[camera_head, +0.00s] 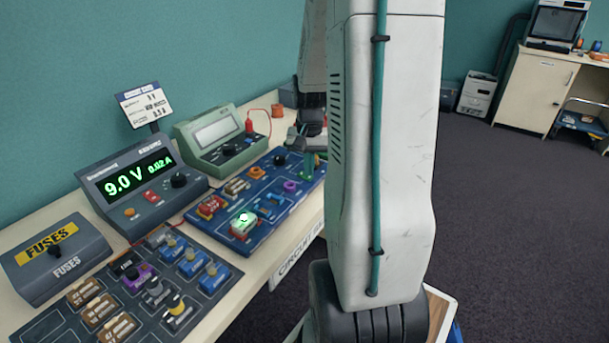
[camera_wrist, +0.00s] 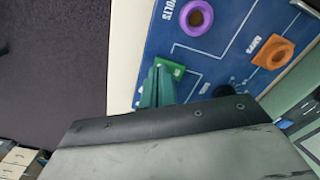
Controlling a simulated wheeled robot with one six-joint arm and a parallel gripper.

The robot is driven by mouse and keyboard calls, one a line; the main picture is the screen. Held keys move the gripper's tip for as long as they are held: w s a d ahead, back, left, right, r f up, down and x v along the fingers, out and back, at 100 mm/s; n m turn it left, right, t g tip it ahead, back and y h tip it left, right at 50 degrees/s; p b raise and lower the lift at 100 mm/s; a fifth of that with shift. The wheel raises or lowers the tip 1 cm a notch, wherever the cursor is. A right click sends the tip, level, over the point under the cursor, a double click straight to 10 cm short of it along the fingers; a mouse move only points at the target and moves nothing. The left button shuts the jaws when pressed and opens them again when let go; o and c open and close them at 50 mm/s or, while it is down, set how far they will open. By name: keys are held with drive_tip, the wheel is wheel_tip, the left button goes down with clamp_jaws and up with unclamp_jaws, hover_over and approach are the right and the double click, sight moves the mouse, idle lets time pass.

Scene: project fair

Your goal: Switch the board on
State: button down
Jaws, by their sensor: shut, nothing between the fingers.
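The blue circuit board (camera_head: 262,222) lies on the bench; its corner shows in the wrist view (camera_wrist: 222,62). A green part with an upright teal lever (camera_wrist: 158,86) sits at that corner, partly hidden by my gripper. In the head view this green part (camera_head: 309,168) is at the board's far right end. A lamp on the board (camera_head: 244,220) glows green. The power supply (camera_head: 140,187) reads 9.0 V and 0.112 A. My gripper (camera_head: 308,133) is shut and empty, close to the green part; contact cannot be told. Its dark finger edge (camera_wrist: 165,124) fills the lower wrist view.
A green meter (camera_head: 213,135) stands behind the board. A fuse box (camera_head: 52,258) and a dark tray of parts (camera_head: 145,287) are at the left. A purple ring (camera_wrist: 196,18) and an orange part (camera_wrist: 272,52) sit near the lever. Open floor lies right.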

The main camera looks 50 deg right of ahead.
wheel_tip(320, 180, up, 6)
drive_tip(key=shift+r, duration=0.2)
idle(0.4)
idle(0.5)
drive_tip(key=s+a+r+n, duration=0.3)
drive_tip(key=s+a, duration=0.1)
drive_tip(key=a, duration=0.6)
drive_tip(key=s+a+r+n+t, duration=0.1)
drive_tip(key=s+a+r+n, duration=0.2)
drive_tip(key=a, duration=0.7)
drive_tip(key=s+a+r+n, duration=0.3)
drive_tip(key=s+a+n, duration=0.2)
drive_tip(key=a, duration=0.5)
drive_tip(key=shift+s+a, duration=0.3)
